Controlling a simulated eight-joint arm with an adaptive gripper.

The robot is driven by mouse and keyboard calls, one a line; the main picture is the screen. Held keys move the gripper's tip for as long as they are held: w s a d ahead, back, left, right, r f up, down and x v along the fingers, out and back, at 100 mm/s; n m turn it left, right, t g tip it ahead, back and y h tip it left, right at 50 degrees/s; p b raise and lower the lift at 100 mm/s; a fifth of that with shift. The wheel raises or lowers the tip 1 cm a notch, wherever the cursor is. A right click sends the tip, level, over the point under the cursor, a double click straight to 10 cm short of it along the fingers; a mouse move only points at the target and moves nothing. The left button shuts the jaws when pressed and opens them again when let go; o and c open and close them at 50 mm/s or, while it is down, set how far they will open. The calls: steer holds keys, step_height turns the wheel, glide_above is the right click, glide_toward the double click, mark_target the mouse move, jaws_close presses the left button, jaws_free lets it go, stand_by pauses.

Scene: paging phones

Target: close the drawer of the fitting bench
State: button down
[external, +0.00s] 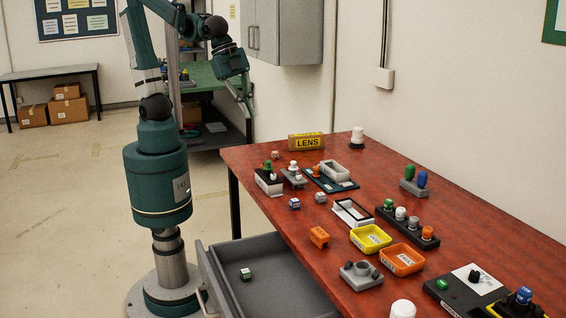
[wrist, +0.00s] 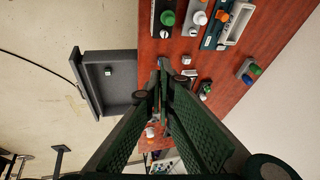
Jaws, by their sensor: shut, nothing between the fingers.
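The bench (external: 350,250) has a red-brown top, and its grey drawer (external: 277,268) stands pulled out at the near left side. A small green-and-white cube (external: 245,273) lies in the drawer. In the wrist view the open drawer (wrist: 118,100) shows left of the fingers, with the small cube (wrist: 108,70) inside. My gripper (external: 249,113) is shut and empty, raised high beyond the far left end of the bench, well apart from the drawer. Its fingers (wrist: 163,64) cover part of the bench top in the wrist view.
The bench top holds a yellow LENS sign (external: 306,141), a yellow tray (external: 370,239), an orange tray (external: 401,259), a black rack with several knobs (external: 407,226), and small blocks. A grey wall cabinet (external: 290,30) hangs behind my gripper.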

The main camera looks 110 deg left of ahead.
steer(key=w+d+f+m+g, duration=0.1)
steer(key=w+d+f+m, duration=0.15)
steer(key=d, duration=0.65)
steer(key=w+d+f+m+y, duration=0.15)
steer(key=d+f+m, duration=0.25)
steer(key=d, duration=0.6)
steer(key=w+d+f+m+g, duration=0.1)
steer(key=w+d+f+m, duration=0.25)
steer(key=d, duration=0.55)
steer(key=s+d+f+m, duration=0.3)
steer(key=d+f, duration=0.2)
steer(key=d, duration=0.3)
steer(key=s+d+f+m+y, duration=0.1)
steer(key=s+d+f+m, duration=0.2)
steer(key=d+f, duration=0.3)
steer(key=s+d+f+m+b, duration=0.1)
steer(key=d+f, duration=0.4)
steer(key=d, duration=0.7)
steer(key=shift+s+d+f+m, duration=0.15)
steer(key=shift+s+f+m, duration=0.1)
steer(key=shift+s+m, duration=0.7)
steer(key=shift+y, duration=0.25)
